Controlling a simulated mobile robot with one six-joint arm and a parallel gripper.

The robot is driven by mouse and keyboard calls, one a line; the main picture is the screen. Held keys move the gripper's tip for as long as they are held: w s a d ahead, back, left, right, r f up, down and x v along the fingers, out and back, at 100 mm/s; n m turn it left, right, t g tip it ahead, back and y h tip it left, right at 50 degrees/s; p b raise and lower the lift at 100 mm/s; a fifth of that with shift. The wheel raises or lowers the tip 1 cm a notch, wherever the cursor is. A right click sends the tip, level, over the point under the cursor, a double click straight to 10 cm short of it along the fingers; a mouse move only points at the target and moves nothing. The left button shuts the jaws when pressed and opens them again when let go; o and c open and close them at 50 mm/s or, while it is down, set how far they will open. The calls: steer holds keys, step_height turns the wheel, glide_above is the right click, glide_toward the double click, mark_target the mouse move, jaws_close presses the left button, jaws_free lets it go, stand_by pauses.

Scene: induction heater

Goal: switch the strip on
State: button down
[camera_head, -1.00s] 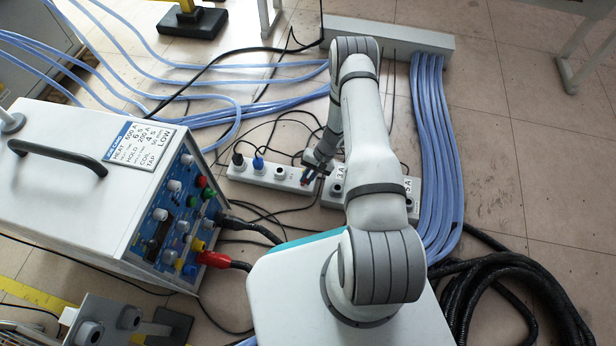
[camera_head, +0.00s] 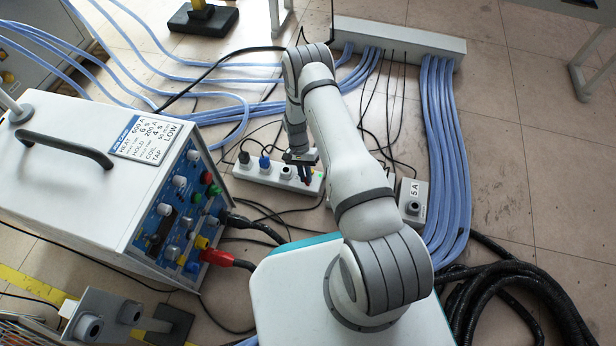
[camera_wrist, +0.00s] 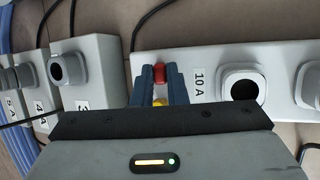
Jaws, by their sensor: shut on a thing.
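The white power strip (camera_head: 262,178) lies on the floor with a black and a blue plug in its left sockets. In the wrist view, the strip (camera_wrist: 210,65) carries a "10 A" label beside an empty round socket. My gripper (camera_head: 306,178) is over the strip's right end. In the wrist view, my gripper (camera_wrist: 159,78) has its dark blue fingers on both sides of a small red switch (camera_wrist: 159,73) at the strip's end. A yellow spot shows between the fingers nearer the palm. The switch's on or off position cannot be told.
Separate grey socket boxes (camera_wrist: 85,72) stand beside the strip; one marked "5 A" (camera_head: 413,200) shows right of my arm. The heater cabinet (camera_head: 90,190) stands at left. Blue hoses (camera_head: 447,150) and black cables cross the floor around the strip.

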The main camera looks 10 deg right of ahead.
steer(key=shift+w+a+f+g+h, duration=0.2)
steer(key=shift+a+g+h, duration=0.15)
steer(key=shift+h, duration=0.25)
steer(key=c, duration=1.7)
jaws_free()
steer(key=shift+p+v, duration=1.25)
steer(key=shift+v, duration=2.65)
